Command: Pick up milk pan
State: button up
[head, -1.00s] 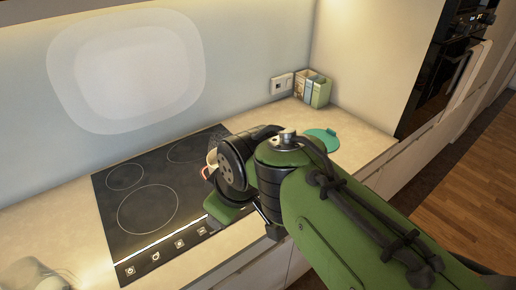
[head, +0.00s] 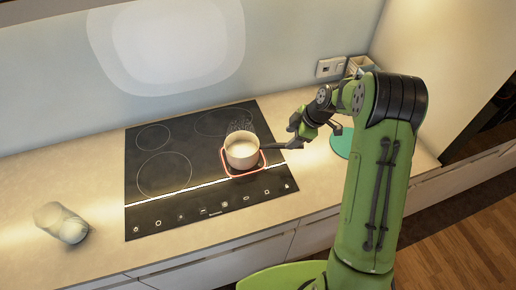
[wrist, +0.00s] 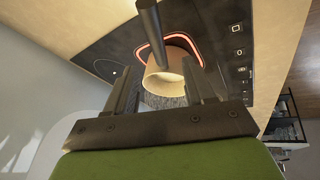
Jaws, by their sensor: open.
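The milk pan (head: 242,152) is small, cream-coloured and upright on the front right zone of the black cooktop. Its dark handle (head: 284,146) points right. My gripper (head: 299,131) is open at the handle's far end, to the right of the pan body. In the wrist view the pan body (wrist: 166,82) shows beyond my two fingers (wrist: 160,74), with the handle (wrist: 151,35) running toward the camera. The fingers are apart and hold nothing. I cannot tell whether the handle lies fully between them.
The cooktop (head: 160,205) has a glowing red outline around the pan. A turquoise round object (head: 342,142) lies right of my gripper. A glass-like container (head: 62,222) lies at the left. A wall socket (head: 330,67) is behind. The counter left of the cooktop is mostly clear.

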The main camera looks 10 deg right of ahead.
aim_at(283, 144)
jog(key=p+x, duration=0.1)
jog(key=x, duration=0.7)
jog(key=shift+w+f, duration=0.15)
jog(key=shift+w, duration=0.05)
jog(key=shift+s, duration=0.1)
jog(key=c, duration=0.3)
grip_shut()
